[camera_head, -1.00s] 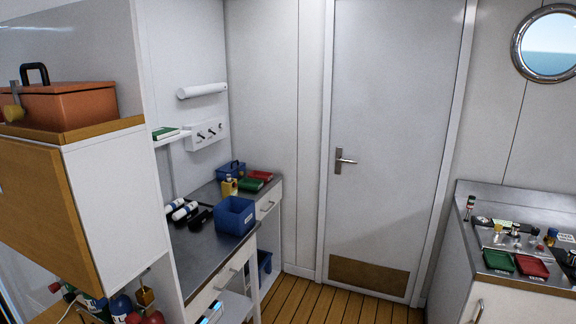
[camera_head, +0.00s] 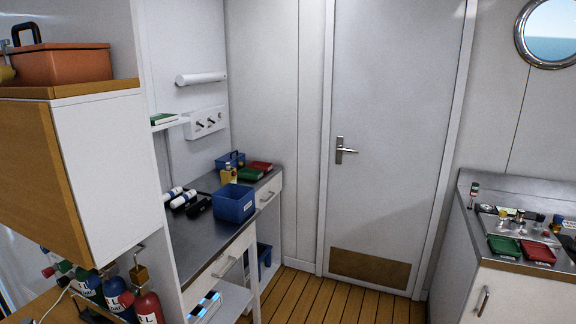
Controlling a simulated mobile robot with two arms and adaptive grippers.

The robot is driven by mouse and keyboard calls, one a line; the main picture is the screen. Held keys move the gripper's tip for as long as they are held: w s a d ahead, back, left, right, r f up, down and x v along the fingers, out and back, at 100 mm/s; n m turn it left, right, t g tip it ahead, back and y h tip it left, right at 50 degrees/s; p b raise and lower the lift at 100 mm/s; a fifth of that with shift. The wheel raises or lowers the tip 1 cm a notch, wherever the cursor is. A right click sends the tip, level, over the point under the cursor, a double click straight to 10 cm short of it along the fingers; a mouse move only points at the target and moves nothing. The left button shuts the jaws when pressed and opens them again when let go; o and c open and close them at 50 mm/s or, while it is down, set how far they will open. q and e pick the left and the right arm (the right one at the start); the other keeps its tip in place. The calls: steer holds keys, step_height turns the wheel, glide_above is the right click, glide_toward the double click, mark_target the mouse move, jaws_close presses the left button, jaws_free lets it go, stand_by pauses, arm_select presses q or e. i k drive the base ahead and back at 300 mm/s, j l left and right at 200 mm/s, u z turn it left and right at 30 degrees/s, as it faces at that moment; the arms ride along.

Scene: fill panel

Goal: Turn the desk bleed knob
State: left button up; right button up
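A white wall panel (camera_head: 206,123) with dark knobs or levers is fixed above the metal-topped desk (camera_head: 205,240) on the left. Its markings are too small to read, and I cannot tell which knob, if any, is the desk bleed knob. Neither of my grippers is in view.
A blue bin (camera_head: 234,203) and several bottles stand on the desk. An overhead cabinet (camera_head: 70,175) juts out at near left above red and blue cylinders (camera_head: 120,298). A right counter (camera_head: 480,225) holds trays. Wooden floor (camera_head: 310,300) before the door (camera_head: 390,130) is clear.

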mark_target(48, 272)
steer(key=u, duration=1.45)
steer(key=z, duration=0.35)
steer(key=j+z, duration=0.15)
steer(key=z, duration=0.2)
steer(key=i+j+z, duration=0.1)
steer(key=z, duration=0.25)
steer(key=j+z, duration=0.45)
steer(key=j, duration=0.4)
steer(key=k+j+z, duration=0.1)
steer(key=j+z, duration=0.4)
steer(key=j, duration=0.35)
